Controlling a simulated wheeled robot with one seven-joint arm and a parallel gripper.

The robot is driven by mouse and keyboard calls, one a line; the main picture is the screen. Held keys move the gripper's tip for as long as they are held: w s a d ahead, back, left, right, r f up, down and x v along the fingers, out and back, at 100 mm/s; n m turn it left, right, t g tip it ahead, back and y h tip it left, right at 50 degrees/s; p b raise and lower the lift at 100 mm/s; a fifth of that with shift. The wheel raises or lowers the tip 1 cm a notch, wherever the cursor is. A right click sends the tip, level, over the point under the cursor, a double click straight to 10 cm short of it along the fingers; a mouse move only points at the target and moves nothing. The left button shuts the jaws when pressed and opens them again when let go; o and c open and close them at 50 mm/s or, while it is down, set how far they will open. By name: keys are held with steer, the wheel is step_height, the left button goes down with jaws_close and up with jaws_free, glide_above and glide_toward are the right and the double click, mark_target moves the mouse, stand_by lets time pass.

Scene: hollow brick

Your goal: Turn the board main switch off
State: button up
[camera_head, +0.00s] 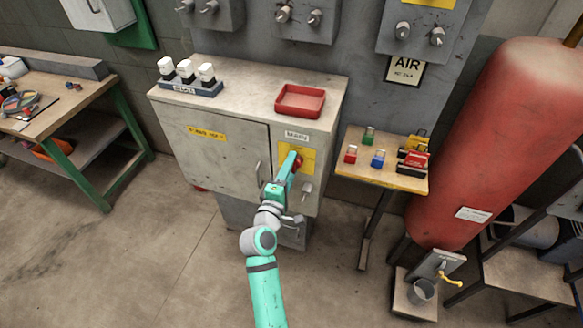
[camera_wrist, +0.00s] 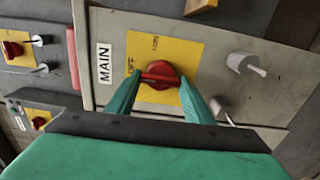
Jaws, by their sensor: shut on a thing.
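The main switch is a red knob (camera_wrist: 160,70) on a yellow plate (camera_wrist: 190,45), beside a white "MAIN" label (camera_wrist: 104,63). In the head view the red knob (camera_head: 299,161) shows at the tip of my gripper (camera_head: 293,162), on the yellow plate (camera_head: 310,155) at the cabinet's front right. In the wrist view my gripper (camera_wrist: 160,80) has one finger on each side of the knob's bar and is shut on it. The bar lies roughly left to right, between the fingers. "OFF" is printed left of the knob and "ON" above it; which end of the bar points is unclear.
A grey lever (camera_head: 307,190) sticks out just below the plate. A door handle (camera_head: 259,172) is to the left. A red tray (camera_head: 300,99) lies on the cabinet top (camera_head: 245,85).

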steer(key=o, duration=0.7)
steer(key=shift+a, duration=0.1)
steer(key=shift+o, duration=0.2)
steer(key=shift+s, duration=0.1)
steer(key=v, duration=1)
steer(key=shift+s, duration=0.35)
